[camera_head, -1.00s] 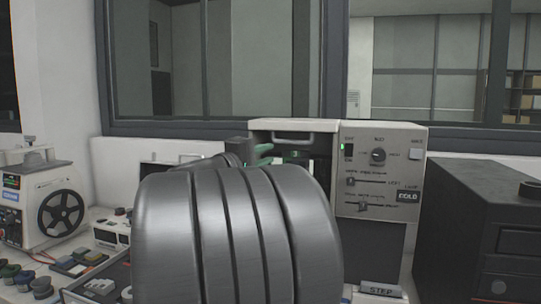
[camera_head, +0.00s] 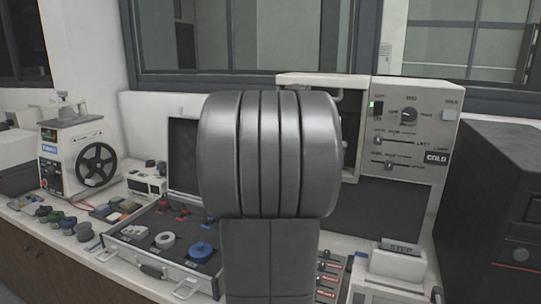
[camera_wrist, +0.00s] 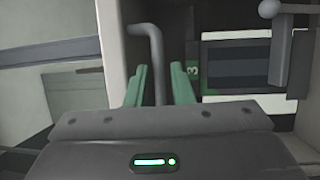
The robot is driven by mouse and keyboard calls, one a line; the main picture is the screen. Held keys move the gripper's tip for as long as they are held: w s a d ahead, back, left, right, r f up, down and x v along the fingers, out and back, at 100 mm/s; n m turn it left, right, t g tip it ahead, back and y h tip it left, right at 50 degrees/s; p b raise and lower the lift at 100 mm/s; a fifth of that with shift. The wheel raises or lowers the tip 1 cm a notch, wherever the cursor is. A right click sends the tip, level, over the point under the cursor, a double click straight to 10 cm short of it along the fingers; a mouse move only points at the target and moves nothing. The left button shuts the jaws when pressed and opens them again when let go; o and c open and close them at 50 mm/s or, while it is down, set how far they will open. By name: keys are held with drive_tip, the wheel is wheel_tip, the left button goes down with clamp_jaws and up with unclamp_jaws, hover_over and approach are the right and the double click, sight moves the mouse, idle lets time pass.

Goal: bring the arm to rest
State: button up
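My gripper (camera_wrist: 160,68) shows in the wrist view with its two green fingers apart. A grey bent bar (camera_wrist: 158,50) like a handle shows between the fingers, with gaps on both sides. I cannot tell how far in front of the fingertips it is. In the head view my grey arm stands upright in the middle and hides the gripper. The mounting press (camera_head: 448,105) stands behind it, with a grey panel of knobs and sliders, a small green light and a "COLD" sign. Its open compartment is left of the panel, partly hidden by my arm.
An open case (camera_head: 130,250) with coloured knobs lies on the bench left of my arm. A machine with a black wheel (camera_head: 96,165) stands farther left. A black cabinet (camera_head: 500,200) is close on the right. A "STEP" block (camera_head: 400,246) sits in front of the press.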

drive_tip(key=x, duration=0.4)
drive_tip(key=shift+r+p, duration=0.1)
drive_tip(key=shift+p, duration=0.25)
drive_tip(key=shift+s+a+r, duration=0.1)
drive_tip(key=shift+s, duration=0.05)
